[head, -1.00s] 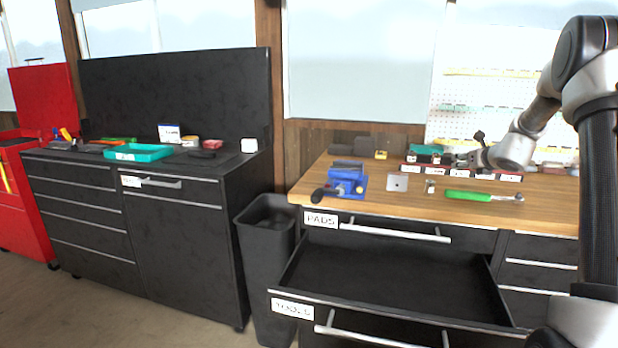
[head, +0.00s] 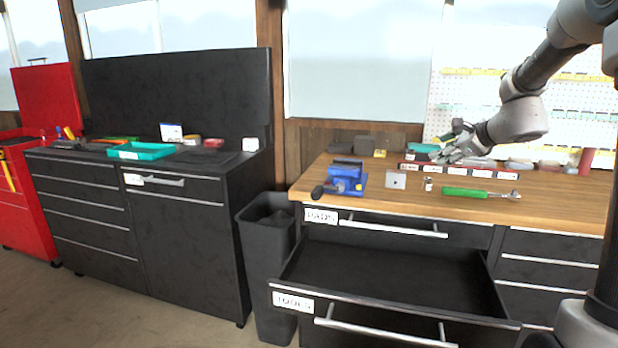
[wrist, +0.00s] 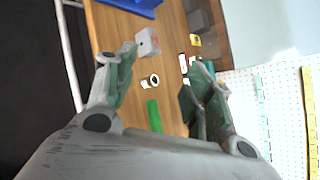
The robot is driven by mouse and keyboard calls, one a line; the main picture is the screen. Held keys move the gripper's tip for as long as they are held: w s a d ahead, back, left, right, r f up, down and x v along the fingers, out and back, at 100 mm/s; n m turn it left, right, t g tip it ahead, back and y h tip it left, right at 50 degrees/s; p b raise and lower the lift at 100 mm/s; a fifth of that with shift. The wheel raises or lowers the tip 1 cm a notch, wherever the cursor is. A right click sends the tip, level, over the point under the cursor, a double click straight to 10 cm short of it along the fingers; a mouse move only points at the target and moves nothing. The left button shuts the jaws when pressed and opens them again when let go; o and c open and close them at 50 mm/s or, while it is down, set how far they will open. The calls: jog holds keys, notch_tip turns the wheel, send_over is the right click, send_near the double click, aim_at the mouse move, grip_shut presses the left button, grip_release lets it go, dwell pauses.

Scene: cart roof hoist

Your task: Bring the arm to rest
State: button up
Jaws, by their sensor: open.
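My gripper (head: 447,152) is at the end of my arm, above the back part of the wooden bench (head: 560,190) on the right. In the wrist view my gripper (wrist: 160,90) shows two fingers spread apart with nothing between them but the bench seen beyond. Below it on the bench lie a green-handled wrench (head: 478,193), a small metal cylinder (head: 428,185) and a pale square block (head: 396,180). The wrench's green handle (wrist: 154,116) also shows between the fingers in the wrist view. My arm reaches in from the right.
A blue vise-like tool (head: 345,178) stands on the bench's left. An open, empty-looking drawer (head: 390,270) juts out below. A labelled rack (head: 462,170) sits behind the wrench. A black bin (head: 268,265) and dark cabinet (head: 185,245) stand left, with a teal tray (head: 142,151) on top.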

jog(key=s+a+r+n+g, duration=0.15)
jog(key=s+a+n, duration=0.25)
jog(key=s+n, duration=0.55)
jog(key=s+a+f+n+g, duration=0.1)
jog(key=s+a+n+g, duration=0.3)
jog(key=s, duration=1)
jog(key=s+d+f+n+g+h, duration=0.1)
jog(key=s+d+n+h, duration=0.1)
jog(key=s+n, duration=0.3)
jog(key=s+d+f+n+g+h, duration=0.1)
jog(key=s+n, duration=0.4)
jog(key=s, duration=0.7)
jog(key=d+f+h, duration=0.1)
jog(key=d, duration=0.1)
jog(key=shift+s+d+f, duration=0.2)
jog(key=shift+s+d, duration=0.15)
jog(key=shift+d, duration=0.05)
